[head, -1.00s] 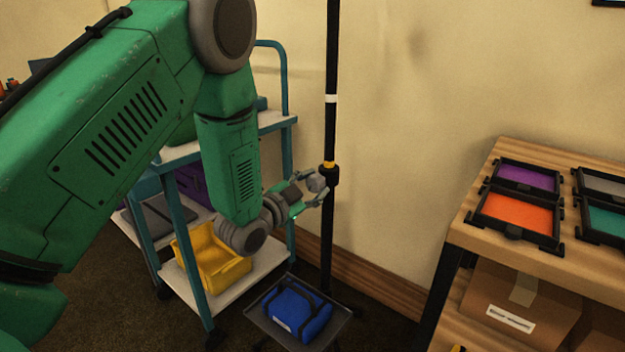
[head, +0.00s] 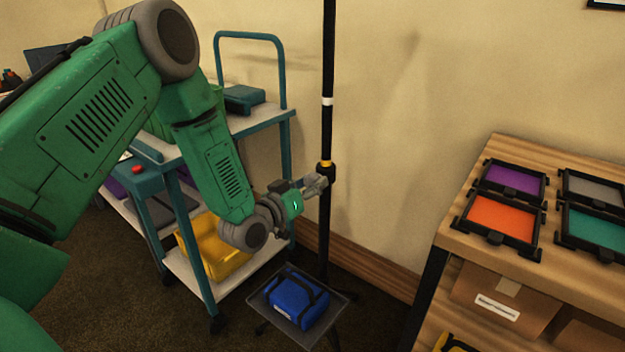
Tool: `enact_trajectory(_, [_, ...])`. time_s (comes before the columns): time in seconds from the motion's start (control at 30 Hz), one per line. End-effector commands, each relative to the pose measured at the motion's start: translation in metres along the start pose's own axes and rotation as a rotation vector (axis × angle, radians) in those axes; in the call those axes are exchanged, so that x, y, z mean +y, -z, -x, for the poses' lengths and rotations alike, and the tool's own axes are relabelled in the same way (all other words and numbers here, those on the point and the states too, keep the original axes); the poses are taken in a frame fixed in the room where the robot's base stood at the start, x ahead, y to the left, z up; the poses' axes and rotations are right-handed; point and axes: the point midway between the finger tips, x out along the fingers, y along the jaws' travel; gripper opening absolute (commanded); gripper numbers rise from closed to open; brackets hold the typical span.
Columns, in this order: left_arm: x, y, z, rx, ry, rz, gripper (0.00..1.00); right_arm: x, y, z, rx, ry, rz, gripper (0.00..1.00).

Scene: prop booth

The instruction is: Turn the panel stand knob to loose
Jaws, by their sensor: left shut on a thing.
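The panel stand is a black upright pole (head: 328,60) with a white band, a yellow ring and a thicker black collar (head: 326,172). The small grey knob sits on the left side of this collar and is now mostly hidden by my fingers. My left gripper (head: 317,184) reaches in from the left and is shut on the knob, against the collar. I cannot read any loose or tight mark on it. My right gripper is not in view.
A teal cart (head: 187,255) with a yellow bin (head: 215,258) stands behind my left arm. A blue bag (head: 296,303) lies on a low tray below the gripper. A wooden shelf (head: 463,238) with coloured panels (head: 503,219) is at right. The wall is close behind the pole.

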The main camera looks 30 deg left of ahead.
Motion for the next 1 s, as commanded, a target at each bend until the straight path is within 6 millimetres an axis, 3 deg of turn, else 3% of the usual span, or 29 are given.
enact_trajectory(0.03, [0.0007,0.0075,-0.0025,0.018,-0.002,0.039,0.06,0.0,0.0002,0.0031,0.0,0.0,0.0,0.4])
enact_trajectory(0.43, [-0.0025,0.0068,-0.0027,0.019,-0.001,0.266,0.06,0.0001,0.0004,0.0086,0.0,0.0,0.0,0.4])
enact_trajectory(1.0, [-0.0055,0.0055,-0.0021,0.018,0.004,0.319,0.06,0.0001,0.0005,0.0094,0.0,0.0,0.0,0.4])
